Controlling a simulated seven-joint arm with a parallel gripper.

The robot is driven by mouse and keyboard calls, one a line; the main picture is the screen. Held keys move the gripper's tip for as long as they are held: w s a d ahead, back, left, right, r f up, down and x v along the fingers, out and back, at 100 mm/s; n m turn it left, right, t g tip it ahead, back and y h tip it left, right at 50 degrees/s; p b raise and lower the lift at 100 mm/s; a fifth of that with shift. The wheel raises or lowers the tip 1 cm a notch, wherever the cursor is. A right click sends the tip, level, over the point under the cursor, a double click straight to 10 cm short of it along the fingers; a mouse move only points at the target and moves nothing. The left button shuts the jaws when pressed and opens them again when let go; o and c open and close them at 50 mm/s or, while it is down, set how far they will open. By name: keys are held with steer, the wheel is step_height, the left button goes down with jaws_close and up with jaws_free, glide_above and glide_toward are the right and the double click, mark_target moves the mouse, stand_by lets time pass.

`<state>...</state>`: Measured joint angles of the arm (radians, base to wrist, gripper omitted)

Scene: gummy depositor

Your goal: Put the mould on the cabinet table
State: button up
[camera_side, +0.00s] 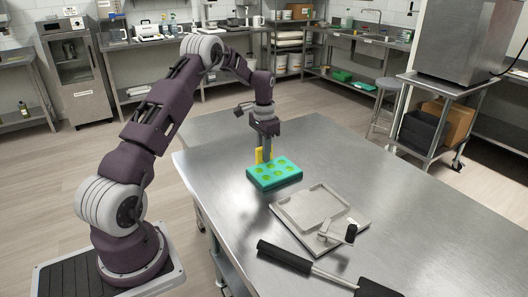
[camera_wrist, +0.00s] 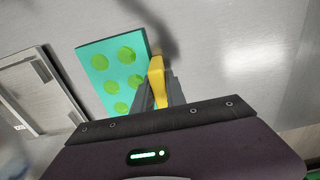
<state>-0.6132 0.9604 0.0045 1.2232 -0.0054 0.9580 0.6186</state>
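The mould (camera_side: 274,174) is a teal block with several round green cavities. It appears to rest on the large steel table, and it also shows in the wrist view (camera_wrist: 112,58). A yellow upright tab (camera_wrist: 157,78) stands at its edge. My gripper (camera_side: 265,152) points down at that edge. In the wrist view, my gripper's fingers (camera_wrist: 160,92) lie on both sides of the yellow tab, with no clear gap, and look shut on it. At the right, a small steel table (camera_side: 448,91) carries a large metal cabinet (camera_side: 465,40); its top looks mostly covered.
A square metal tray (camera_side: 345,222) with a small handled tool (camera_side: 337,234) lies right of the mould on the large steel table (camera_side: 420,225). A black-handled spatula (camera_side: 300,262) lies at the front. A stool (camera_side: 388,92) stands before the small table. The large table's back right is clear.

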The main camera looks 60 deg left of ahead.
steer(key=o, duration=0.4)
steer(key=shift+r, duration=0.1)
step_height(320, 180, up, 11)
steer(key=s+d+r+t, duration=0.1)
steer(key=s+d+r, duration=0.3)
steer(key=d+r, duration=0.35)
steer(key=s+d+r+t, duration=0.1)
steer(key=s+d+r, duration=0.2)
steer(key=d+r, duration=0.5)
steer(key=s+d+f+t, duration=0.1)
steer(key=s+d+f, duration=0.1)
steer(key=s+d, duration=0.5)
steer(key=s+d+f+t, duration=0.2)
steer(key=s+d, duration=0.5)
steer(key=s, duration=0.8)
steer(key=shift+s+d+f+t, duration=0.2)
steer(key=shift+d+f+t, duration=0.05)
steer(key=shift+d+t, duration=0.05)
